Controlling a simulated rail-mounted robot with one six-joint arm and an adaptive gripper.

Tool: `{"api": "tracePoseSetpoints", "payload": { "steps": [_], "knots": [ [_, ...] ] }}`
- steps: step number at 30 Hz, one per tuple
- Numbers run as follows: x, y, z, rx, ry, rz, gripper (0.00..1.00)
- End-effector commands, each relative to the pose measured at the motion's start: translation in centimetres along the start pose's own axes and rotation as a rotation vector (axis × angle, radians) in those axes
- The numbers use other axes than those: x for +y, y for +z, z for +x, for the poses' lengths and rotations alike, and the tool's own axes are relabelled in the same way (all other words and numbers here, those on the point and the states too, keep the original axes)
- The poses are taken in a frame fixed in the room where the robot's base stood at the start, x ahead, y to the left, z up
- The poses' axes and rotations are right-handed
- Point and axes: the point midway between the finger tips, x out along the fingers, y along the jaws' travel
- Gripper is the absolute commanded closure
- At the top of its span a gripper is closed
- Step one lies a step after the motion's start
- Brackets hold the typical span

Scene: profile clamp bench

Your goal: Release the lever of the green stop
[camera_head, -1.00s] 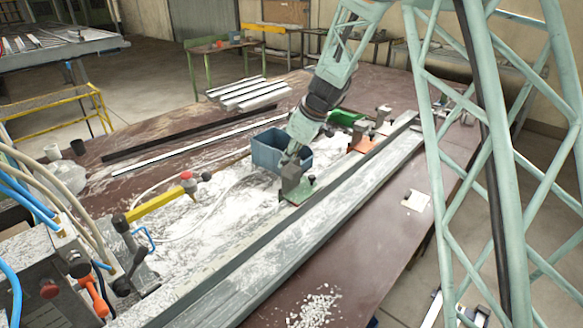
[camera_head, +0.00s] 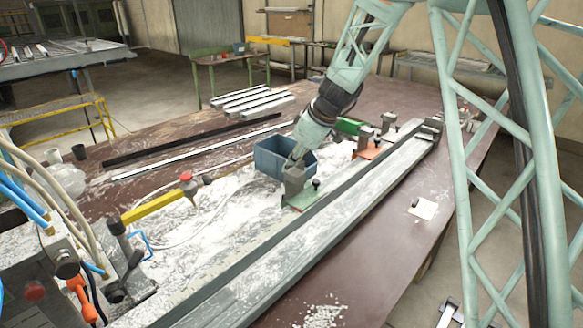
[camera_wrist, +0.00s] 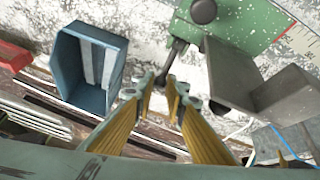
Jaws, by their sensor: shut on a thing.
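The green stop (camera_head: 307,196) sits on the clamp bench beside the long metal profile rail (camera_head: 330,200), with a grey block (camera_head: 293,183) standing on its plate. In the wrist view its green plate (camera_wrist: 250,22) is at the top, with a round dark knob (camera_wrist: 203,11) and the grey angled block (camera_wrist: 275,95). The dark lever (camera_wrist: 180,52) points down from the plate towards my yellow-fingered gripper (camera_wrist: 166,84). My gripper is shut on the lever's end. In the head view my gripper (camera_head: 298,158) is just behind the block, and the lever cannot be made out.
A blue bin (camera_head: 271,160) stands close behind my gripper; it also shows in the wrist view (camera_wrist: 68,72). A yellow bar (camera_head: 152,205) and hoses are at the left. White chips (camera_head: 322,315) lie in front.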

Motion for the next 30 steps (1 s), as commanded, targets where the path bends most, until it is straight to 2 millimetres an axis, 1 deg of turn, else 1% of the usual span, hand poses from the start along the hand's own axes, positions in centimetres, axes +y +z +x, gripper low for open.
{"api": "tracePoseSetpoints", "payload": {
  "steps": [4,5,9,22,26,30],
  "knots": [
    [0.0,0.1,0.1,-0.001,-0.001,0.0,1.0],
    [0.0,0.1,0.1,-0.001,-0.001,0.0,0.86],
    [0.0,0.1,0.0,-0.001,-0.001,0.0,0.74],
    [0.0,0.0,-0.2,0.0,0.0,0.0,0.74],
    [0.0,0.0,-0.8,0.0,0.001,0.0,0.74],
    [0.1,0.0,-1.9,0.001,0.001,0.0,0.74]
  ]
}}
